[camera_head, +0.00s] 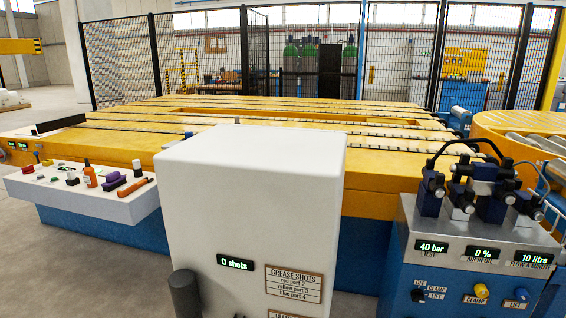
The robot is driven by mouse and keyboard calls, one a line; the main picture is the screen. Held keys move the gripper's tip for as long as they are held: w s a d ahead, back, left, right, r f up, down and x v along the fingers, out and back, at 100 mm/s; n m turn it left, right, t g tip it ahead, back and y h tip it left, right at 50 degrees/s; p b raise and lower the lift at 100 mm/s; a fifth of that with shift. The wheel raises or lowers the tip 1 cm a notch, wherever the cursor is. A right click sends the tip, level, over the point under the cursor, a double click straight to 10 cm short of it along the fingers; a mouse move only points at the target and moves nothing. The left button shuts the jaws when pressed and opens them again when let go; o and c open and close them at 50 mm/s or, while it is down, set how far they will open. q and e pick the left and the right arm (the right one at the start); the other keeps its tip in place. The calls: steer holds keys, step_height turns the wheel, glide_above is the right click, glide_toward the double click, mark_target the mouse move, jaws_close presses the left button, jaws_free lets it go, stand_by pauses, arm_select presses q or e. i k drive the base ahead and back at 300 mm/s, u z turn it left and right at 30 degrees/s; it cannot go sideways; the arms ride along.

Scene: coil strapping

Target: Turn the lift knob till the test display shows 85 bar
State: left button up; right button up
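The test display (432,246) on the hydraulic unit at the right reads 40 bar in green. The blue lift knob (522,294) sits low on the unit's blue front, above a label that reads LIFT. To its left is a yellow knob (481,290) with a CLAMP label. Further left is a dark selector knob (418,295) with small labels that look like OFF, CLAMP and LIFT; its exact setting is too small to tell. Neither of my grippers is in view.
Displays reading 0 % (482,253) and 10 litre (531,260) sit beside the test display, below valve blocks (480,190). A white cabinet (250,190) reading 0 shots stands in front centre. A white shelf (100,200) with small items is left.

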mark_target(521, 295)
steer(key=z, duration=1.5)
steer(key=i, duration=1.6)
steer(key=u, duration=0.25)
